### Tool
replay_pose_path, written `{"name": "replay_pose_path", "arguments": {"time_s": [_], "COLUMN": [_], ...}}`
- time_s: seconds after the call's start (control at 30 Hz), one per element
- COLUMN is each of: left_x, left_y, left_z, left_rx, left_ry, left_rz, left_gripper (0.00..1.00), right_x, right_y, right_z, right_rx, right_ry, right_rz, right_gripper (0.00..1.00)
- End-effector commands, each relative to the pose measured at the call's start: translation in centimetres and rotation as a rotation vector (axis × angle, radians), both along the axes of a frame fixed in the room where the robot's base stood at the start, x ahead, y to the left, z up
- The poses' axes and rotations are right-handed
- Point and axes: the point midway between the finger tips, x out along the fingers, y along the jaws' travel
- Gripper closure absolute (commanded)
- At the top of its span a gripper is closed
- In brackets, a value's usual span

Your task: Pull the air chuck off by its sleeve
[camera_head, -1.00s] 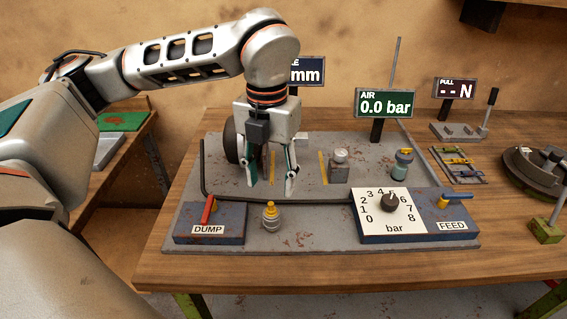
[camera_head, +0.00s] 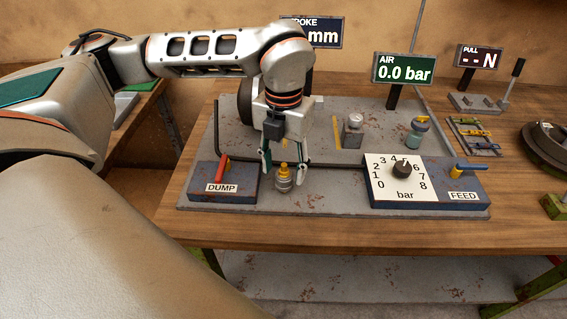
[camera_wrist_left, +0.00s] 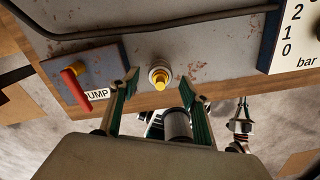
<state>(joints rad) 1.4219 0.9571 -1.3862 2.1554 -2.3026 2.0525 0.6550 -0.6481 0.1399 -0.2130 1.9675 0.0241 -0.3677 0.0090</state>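The air chuck (camera_head: 284,180) appears to be the small upright fitting with a yellow top and a ringed grey body, standing on the grey plate right of the DUMP block. It also shows in the left wrist view (camera_wrist_left: 159,77), seen from above. My left gripper (camera_head: 283,163) is open and empty, pointing down, its fingers straddling the line to the yellow top. In the left wrist view the fingers (camera_wrist_left: 158,104) stand apart with the fitting between and beyond them. Contact is not visible. What seems to be my right gripper (camera_wrist_left: 243,106) is small in the left wrist view, its opening unclear.
The DUMP block with its red lever (camera_head: 222,172) is close on the left. The bar dial (camera_head: 403,170) and FEED block (camera_head: 464,180) are to the right. A dark hose (camera_head: 216,135) bends behind the fitting. The AIR display (camera_head: 404,68) reads 0.0 bar. The plate between fitting and dial is clear.

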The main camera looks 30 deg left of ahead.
Motion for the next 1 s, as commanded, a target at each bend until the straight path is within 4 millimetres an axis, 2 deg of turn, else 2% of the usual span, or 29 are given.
{"name": "replay_pose_path", "arguments": {"time_s": [0.03, 0.17, 0.23, 0.27, 0.33, 0.37, 1.0], "left_x": [0.00, 0.01, 0.01, 0.01, 0.01, 0.01, 0.04], "left_y": [0.01, 0.01, 0.01, 0.00, 0.00, 0.00, 0.00], "left_z": [0.01, 0.01, 0.01, 0.01, 0.02, 0.02, 0.74], "left_rx": [0.000, 0.000, 0.000, 0.000, 0.000, 0.000, -0.001], "left_ry": [0.000, 0.000, 0.000, 0.000, 0.000, 0.000, -0.001], "left_rz": [0.000, 0.000, 0.000, 0.000, 0.000, 0.000, 0.000], "left_gripper": [0.66, 0.99, 0.99, 0.81, 0.99, 1.00, 1.00], "right_x": [-0.02, -0.11, -0.16, -0.18, -0.22, -0.23, 0.01], "right_y": [-0.01, -0.04, -0.05, -0.06, -0.08, -0.08, -0.05], "right_z": [-0.06, -0.25, -0.35, -0.39, -0.47, -0.49, 0.32], "right_rx": [0.000, -0.002, -0.001, -0.002, -0.002, -0.002, -0.001], "right_ry": [0.001, 0.005, 0.006, 0.007, 0.009, 0.009, 0.001], "right_rz": [0.000, -0.001, 0.000, 0.000, 0.000, 0.000, -0.001], "right_gripper": [1.00, 1.00, 1.00, 1.00, 1.00, 1.00, 1.00]}}
